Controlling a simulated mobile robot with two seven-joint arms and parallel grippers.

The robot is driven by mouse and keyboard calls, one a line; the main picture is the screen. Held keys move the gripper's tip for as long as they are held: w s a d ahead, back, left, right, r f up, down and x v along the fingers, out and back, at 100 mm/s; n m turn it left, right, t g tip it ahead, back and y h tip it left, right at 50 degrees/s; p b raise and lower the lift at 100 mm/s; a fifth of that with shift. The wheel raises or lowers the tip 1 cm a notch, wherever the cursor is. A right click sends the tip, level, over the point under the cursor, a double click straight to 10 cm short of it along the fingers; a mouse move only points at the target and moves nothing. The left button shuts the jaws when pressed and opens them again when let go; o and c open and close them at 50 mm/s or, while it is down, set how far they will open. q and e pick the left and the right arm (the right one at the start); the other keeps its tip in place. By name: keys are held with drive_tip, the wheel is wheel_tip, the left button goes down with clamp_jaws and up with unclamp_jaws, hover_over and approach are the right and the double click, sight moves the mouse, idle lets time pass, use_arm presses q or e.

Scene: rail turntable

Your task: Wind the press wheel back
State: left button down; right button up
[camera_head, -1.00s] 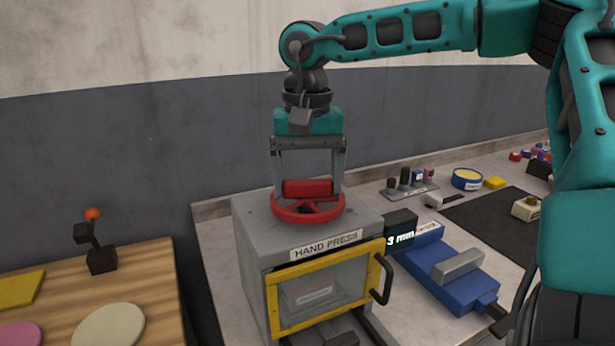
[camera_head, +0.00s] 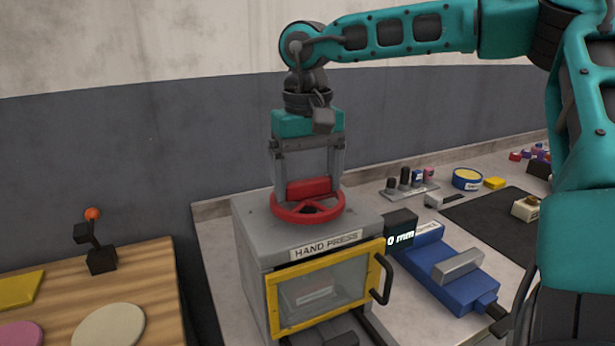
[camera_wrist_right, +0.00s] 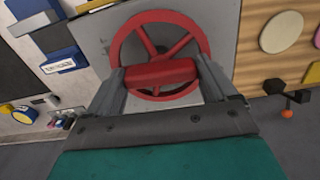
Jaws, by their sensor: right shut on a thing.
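The red press wheel (camera_head: 322,213) lies flat on top of the grey hand press (camera_head: 252,232). It has a raised red block as its grip (camera_head: 309,188). My right gripper (camera_head: 308,184) points straight down and is shut on that block, one finger at each side. The right wrist view also shows the wheel (camera_wrist_right: 203,38) with the red block between the fingertips (camera_wrist_right: 160,75). The small display (camera_head: 401,238) on the press reads 0 mm. The yellow-framed window door (camera_head: 323,256) is closed. My left gripper does not show.
A blue vise-like device (camera_head: 450,272) stands right of the press. A wooden table (camera_head: 150,270) with a small orange-knobbed lever (camera_head: 92,214) is at the left.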

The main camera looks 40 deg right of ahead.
sight(307, 180)
drive_tip(key=o, duration=0.8)
drive_tip(key=shift+o, duration=0.2)
drive_tip(key=shift+r, duration=0.1)
wheel_tip(307, 180, up, 13)
idle(0.3)
